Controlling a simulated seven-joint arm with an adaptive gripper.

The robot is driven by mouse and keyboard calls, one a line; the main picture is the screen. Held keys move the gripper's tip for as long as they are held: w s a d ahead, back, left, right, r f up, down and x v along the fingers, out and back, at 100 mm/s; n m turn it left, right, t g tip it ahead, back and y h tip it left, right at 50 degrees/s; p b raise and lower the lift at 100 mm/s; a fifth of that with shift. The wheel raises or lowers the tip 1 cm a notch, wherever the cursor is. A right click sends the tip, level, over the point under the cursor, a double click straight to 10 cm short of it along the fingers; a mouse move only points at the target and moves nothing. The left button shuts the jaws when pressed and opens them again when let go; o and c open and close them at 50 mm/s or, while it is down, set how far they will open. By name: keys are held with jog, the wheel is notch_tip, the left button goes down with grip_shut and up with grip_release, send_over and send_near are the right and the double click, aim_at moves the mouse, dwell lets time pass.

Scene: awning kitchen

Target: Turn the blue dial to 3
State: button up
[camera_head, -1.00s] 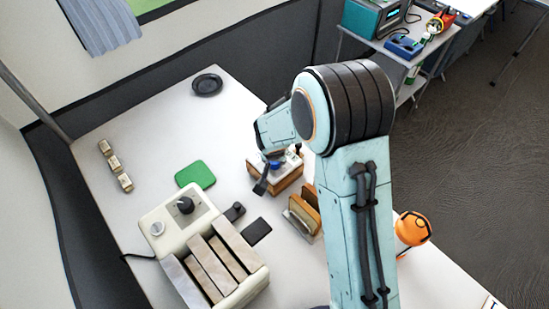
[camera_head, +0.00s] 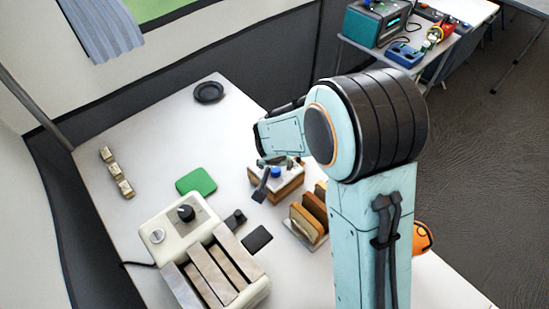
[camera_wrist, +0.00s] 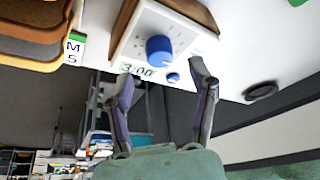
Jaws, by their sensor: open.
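The blue dial (camera_wrist: 159,50) sits on the white face of a wooden-sided box (camera_wrist: 122,24), with faint marks around it. The dial's pointer is too small to read. My gripper (camera_wrist: 162,69) is open, its fingertips apart on either side of the dial's near edge in the wrist view; contact cannot be told. In the head view the blue dial (camera_head: 276,172) shows on top of the box (camera_head: 283,188), next to a dark finger of my gripper.
A rack with brown slices (camera_head: 307,216) stands close to the box. A cream toaster (camera_head: 178,235), green pad (camera_head: 196,181), black dish (camera_head: 208,92) and small blocks (camera_head: 117,173) are on the white table (camera_head: 150,120). An orange round object (camera_head: 424,238) is partly behind my arm.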

jog(key=v, duration=0.8)
jog(key=shift+s+r, duration=0.15)
jog(key=shift+r, duration=0.05)
jog(key=s+d+r+m+t, duration=0.2)
jog(key=s+d+r+m, duration=0.15)
jog(key=d+r, duration=0.65)
jog(key=s+f+n+g, duration=0.2)
jog(key=s+g, duration=0.1)
jog(key=s, duration=0.6)
jog(key=s+f+n+g, duration=0.2)
jog(key=s+g, duration=0.1)
jog(key=s, duration=0.7)
jog(key=shift+d+n+g+y, duration=0.3)
jog(key=shift+d+n+y, duration=0.05)
jog(key=shift+d+y, duration=0.1)
jog(key=shift+o, duration=0.2)
jog(key=shift+f, duration=0.1)
